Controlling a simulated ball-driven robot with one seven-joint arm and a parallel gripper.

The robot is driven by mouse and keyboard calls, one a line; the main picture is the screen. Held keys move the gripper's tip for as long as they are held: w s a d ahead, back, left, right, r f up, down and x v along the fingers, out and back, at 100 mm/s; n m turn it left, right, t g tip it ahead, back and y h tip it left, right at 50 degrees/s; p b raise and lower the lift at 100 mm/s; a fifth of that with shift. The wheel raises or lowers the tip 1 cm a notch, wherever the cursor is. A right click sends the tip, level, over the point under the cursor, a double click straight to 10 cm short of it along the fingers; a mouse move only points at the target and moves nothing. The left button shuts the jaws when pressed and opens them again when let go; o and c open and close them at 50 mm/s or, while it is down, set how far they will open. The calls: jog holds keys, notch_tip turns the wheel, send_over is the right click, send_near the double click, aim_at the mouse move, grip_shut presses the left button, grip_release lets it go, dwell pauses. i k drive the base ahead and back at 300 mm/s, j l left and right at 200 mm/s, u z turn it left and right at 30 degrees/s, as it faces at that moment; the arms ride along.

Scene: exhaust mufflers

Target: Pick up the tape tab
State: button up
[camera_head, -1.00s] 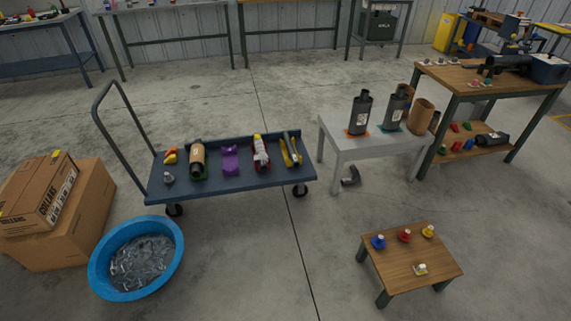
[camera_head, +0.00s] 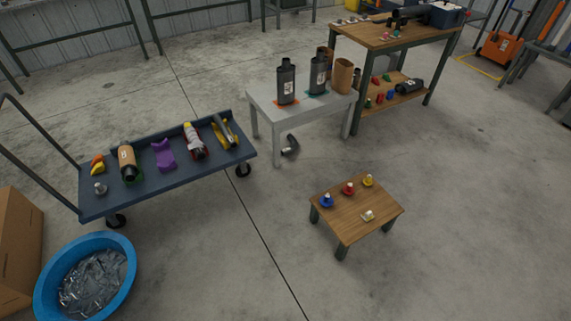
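A small whitish-yellow piece (camera_head: 368,216) lies near the front edge of the low wooden table (camera_head: 345,220). It may be the tape tab, but it is too small to tell for sure. A blue piece (camera_head: 327,201), a red piece (camera_head: 349,189) and a yellow piece (camera_head: 368,181), each with a pale top, stand in a row behind it on the same table. My gripper is not in view.
A blue cart (camera_head: 170,183) with several parts stands left. A blue tub (camera_head: 125,285) of metal pieces is at lower left. A grey table (camera_head: 300,110) holds dark canisters. A wooden workbench (camera_head: 385,37) stands behind. The floor around the low table is clear.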

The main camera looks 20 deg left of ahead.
aim_at(368, 216)
jog(key=i+j+z, duration=0.15)
jog(key=i+j, duration=0.15)
jog(key=i+j+z, duration=0.15)
jog(key=i+j, duration=0.2)
jog(key=i+j+z, duration=0.15)
jog(key=i+j, duration=0.2)
jog(key=i+j+z, duration=0.15)
jog(key=i+j, duration=0.2)
jog(key=i+j+z, duration=0.15)
jog(key=j, duration=0.4)
jog(key=i+j+z, duration=0.15)
jog(key=i+j, duration=0.25)
